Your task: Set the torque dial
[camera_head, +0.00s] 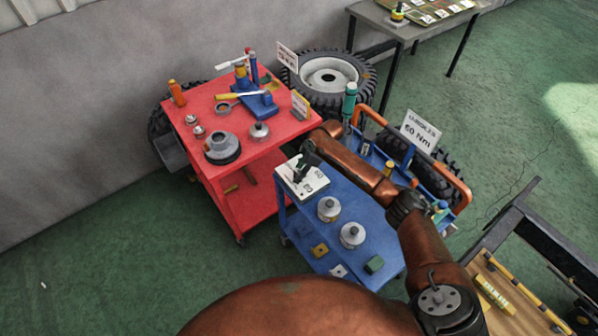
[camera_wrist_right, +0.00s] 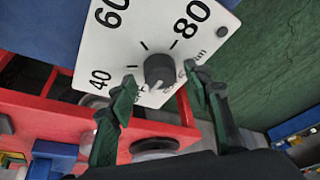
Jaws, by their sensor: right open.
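The torque dial's white plate (camera_head: 294,181) sits at the left end of the blue cart top. In the right wrist view the plate (camera_wrist_right: 120,48) shows the numbers 40, 60 and 80 with tick marks, and a dark round knob (camera_wrist_right: 159,70). I cannot tell clearly where the knob points. My right gripper (camera_head: 308,160) is over the plate and hides part of it. In the wrist view its green fingers (camera_wrist_right: 160,79) are open, one on each side of the knob, with visible gaps. My left gripper is not in view. A white sign (camera_head: 421,131) reads "60 Nm".
Two metal round parts (camera_head: 329,209) stand on the blue cart (camera_head: 318,235) near the dial. A red cart (camera_head: 197,95) with tools and parts stands close on the left. A wheel (camera_head: 328,76) is behind.

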